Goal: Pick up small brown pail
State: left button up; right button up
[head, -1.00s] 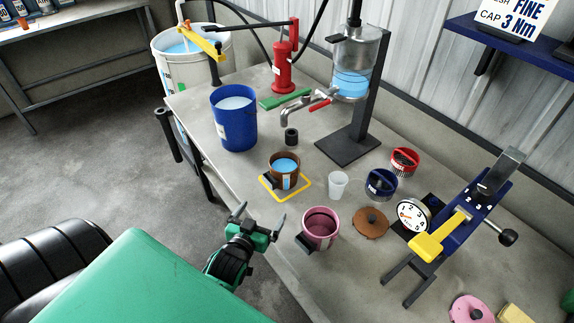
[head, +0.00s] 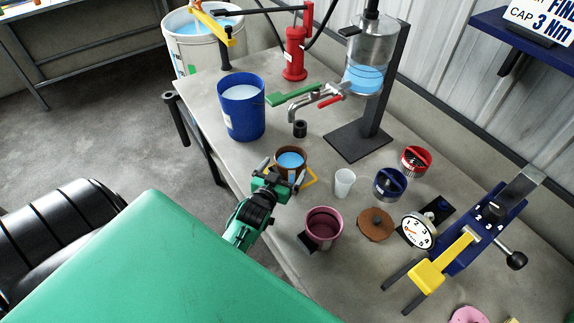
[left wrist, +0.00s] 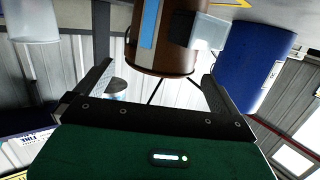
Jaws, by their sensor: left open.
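The small brown pail (head: 303,168) holds blue liquid and stands upright inside a yellow square outline (head: 311,179) on the bench. My left gripper (head: 278,177) is at the pail's near side and hides part of its lower wall in the head view. In the left wrist view, the pail (left wrist: 174,45) shows brown with a blue strip and a pale block on its side. It lies ahead of and between the open fingers of my left gripper (left wrist: 158,85). I cannot tell whether the fingers touch it. My right gripper is not in view.
A blue bucket (head: 241,115) stands behind left of the pail, also seen in the left wrist view (left wrist: 258,62). A white cup (head: 344,183) is to the right and a pink pail (head: 323,226) is nearer. A tap (head: 305,103) hangs behind.

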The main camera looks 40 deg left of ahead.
aim_at(296, 149)
pick_arm(q)
jog(key=shift+w+r, duration=0.1)
jog(key=shift+w, duration=0.05)
jog(key=shift+w+a+p, duration=0.1)
jog(key=shift+w+p, duration=0.15)
jog(key=shift+p, duration=0.05)
jog(key=p+x, duration=0.1)
jog(key=x, duration=0.2)
jog(key=shift+w+a, duration=0.15)
jog(key=shift+w, duration=0.05)
jog(key=shift+w+a+p, duration=0.1)
jog(key=shift+w+p, duration=0.2)
jog(key=shift+w, duration=0.2)
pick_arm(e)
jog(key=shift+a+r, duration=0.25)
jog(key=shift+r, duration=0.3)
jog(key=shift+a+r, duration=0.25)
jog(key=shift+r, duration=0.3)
pick_arm(q)
jog(key=shift+c, duration=0.4)
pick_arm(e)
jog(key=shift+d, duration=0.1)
pick_arm(q)
jog(key=c, duration=1.4)
jog(key=shift+c, duration=1.2)
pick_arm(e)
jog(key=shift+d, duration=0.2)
